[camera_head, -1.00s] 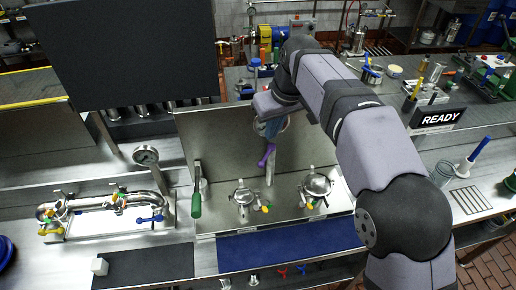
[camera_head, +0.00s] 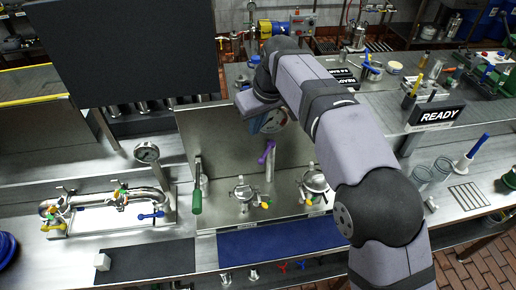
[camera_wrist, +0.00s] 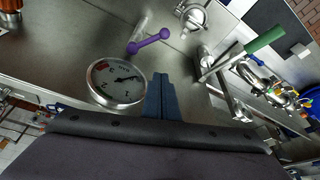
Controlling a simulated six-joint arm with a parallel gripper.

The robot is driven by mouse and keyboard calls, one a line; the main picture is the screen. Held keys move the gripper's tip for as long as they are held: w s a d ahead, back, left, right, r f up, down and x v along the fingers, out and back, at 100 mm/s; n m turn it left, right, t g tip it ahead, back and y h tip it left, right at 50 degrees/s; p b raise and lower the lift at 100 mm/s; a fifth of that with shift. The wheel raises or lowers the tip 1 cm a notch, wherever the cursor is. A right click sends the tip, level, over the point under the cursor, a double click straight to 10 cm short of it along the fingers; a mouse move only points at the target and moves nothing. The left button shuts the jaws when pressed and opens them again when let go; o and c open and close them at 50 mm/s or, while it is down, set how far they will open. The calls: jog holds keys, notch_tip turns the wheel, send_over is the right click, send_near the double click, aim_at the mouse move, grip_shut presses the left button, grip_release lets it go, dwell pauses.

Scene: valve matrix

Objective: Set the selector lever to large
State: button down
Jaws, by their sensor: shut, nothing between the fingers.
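A lever with a green grip (camera_head: 197,200) hangs at the left edge of the steel panel; the green grip (camera_wrist: 265,38) is at upper right in the wrist view. No label shows which one is the selector. My gripper (camera_wrist: 160,80) is shut and empty, its fingertips apart from both levers and beside a dial gauge (camera_wrist: 116,82) in the picture. In the head view my arm mostly hides the gripper.
The left vessel (camera_head: 243,194) and right vessel (camera_head: 314,182) stand in front of the steel panel (camera_head: 225,150). A blue mat (camera_head: 290,240) lies before them. Pipework with small valves (camera_head: 120,195) is at left. A READY sign (camera_head: 436,115) stands at right.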

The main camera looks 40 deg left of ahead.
aim_at(266, 153)
notch_tip(266, 153, down, 8)
jog(key=d+p, duration=0.1)
jog(key=p, duration=0.3)
jog(key=shift+s, duration=0.3)
jog(key=shift+f, duration=0.1)
jog(key=shift+d, duration=0.1)
dwell(0.5)
